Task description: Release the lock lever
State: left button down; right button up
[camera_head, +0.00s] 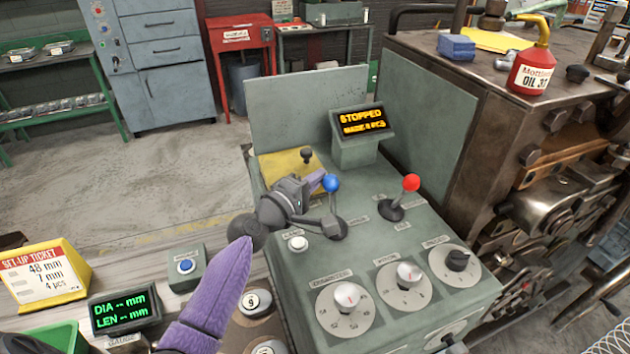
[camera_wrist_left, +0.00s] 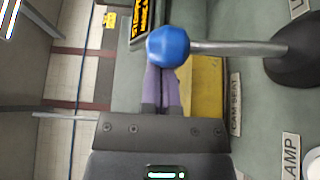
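A lever with a blue ball knob (camera_head: 331,183) stands on the green console, its shaft rising from a black base; the knob also shows in the left wrist view (camera_wrist_left: 168,46). A second lever with a red knob (camera_head: 411,182) stands to its right. Which one is the lock lever I cannot read from the labels. My left gripper (camera_head: 317,181) is at the blue knob's left side. In the left wrist view its purple fingers (camera_wrist_left: 161,88) lie together, with the knob covering their tips. Whether they touch the knob is unclear. My right gripper is not in view.
The console (camera_head: 375,268) carries several dials in front, a white button (camera_head: 298,244) and a display reading STOPPED (camera_head: 361,119). A yellow plate (camera_head: 280,163) with a black knob lies behind my gripper. A set-up ticket (camera_head: 45,272) and a gauge display (camera_head: 124,310) stand at left.

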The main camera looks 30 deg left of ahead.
aim_at(330, 184)
pick_arm(q)
jog(key=s+d+m+t+b, duration=0.1)
jog(key=m+b, duration=0.1)
jog(key=b, duration=0.1)
jog(key=shift+s+d+h, duration=0.25)
jog(key=shift+d+h, duration=0.05)
jog(key=shift+d, duration=0.1)
jog(key=shift+s+d+r+m+t+b, duration=0.1)
jog(key=shift+s+d+m+t+b, duration=0.15)
jog(key=shift+m+b, duration=0.3)
jog(key=shift+s+d+r+m, duration=0.1)
jog(key=shift+s+d+m, duration=0.15)
jog(key=shift+m, duration=0.1)
jog(key=shift+s+d+r, duration=0.2)
jog(key=shift+s+d, duration=0.55)
jog(key=shift+d, duration=0.1)
jog(key=shift+d, duration=0.1)
jog(key=shift+f, duration=0.1)
